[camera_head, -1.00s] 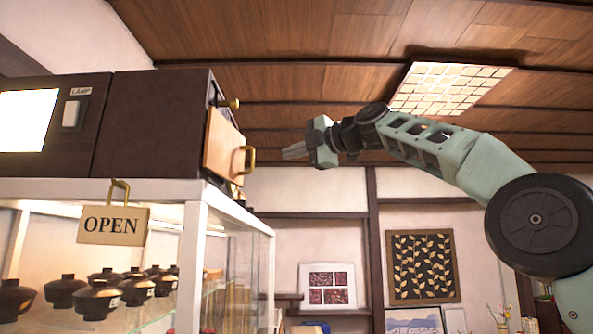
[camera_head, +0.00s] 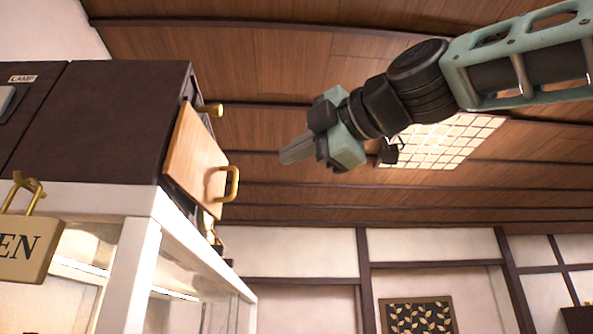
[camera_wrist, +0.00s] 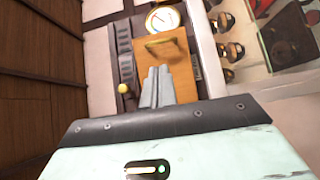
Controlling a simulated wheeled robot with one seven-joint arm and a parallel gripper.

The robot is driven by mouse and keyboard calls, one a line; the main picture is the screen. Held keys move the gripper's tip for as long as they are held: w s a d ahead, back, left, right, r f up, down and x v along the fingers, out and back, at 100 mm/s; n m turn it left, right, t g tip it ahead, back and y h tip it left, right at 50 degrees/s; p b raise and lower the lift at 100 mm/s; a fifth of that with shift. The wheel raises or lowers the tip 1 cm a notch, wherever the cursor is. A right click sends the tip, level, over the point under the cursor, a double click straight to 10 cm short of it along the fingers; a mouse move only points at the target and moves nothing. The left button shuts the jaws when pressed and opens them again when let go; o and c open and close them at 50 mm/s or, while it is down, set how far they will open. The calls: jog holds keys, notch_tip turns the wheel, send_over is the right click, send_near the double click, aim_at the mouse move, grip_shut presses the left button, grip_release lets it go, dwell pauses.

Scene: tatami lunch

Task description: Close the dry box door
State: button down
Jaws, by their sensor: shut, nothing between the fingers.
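The dry box (camera_head: 105,125) is a dark cabinet on top of a white-framed glass case, at the left in the head view. Its light wooden door (camera_head: 190,160) stands partly open on the side facing my gripper and has a brass handle (camera_head: 228,184). The door also shows in the wrist view (camera_wrist: 180,68), with its handle toward the top. My gripper (camera_head: 284,157) is shut and empty, in the air to the right of the door and apart from it. In the wrist view my fingers overlap the door's lower part.
A brass knob (camera_head: 211,110) sticks out above the door. An "OPEN" sign (camera_head: 25,250) hangs on the white case (camera_head: 75,197) below. In the wrist view a round dial (camera_wrist: 163,18) and dark bowls (camera_wrist: 235,50) show. The air right of the box is free.

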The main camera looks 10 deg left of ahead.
aim_at(236, 181)
jog(key=p+x, duration=0.3)
jog(key=x, duration=0.2)
jog(key=p+x, duration=0.4)
jog(key=x, duration=0.1)
jog(key=shift+a+r, duration=0.25)
jog(key=shift+w+a+f, duration=0.2)
jog(key=shift+w+a, duration=0.15)
jog(key=shift+a, duration=0.15)
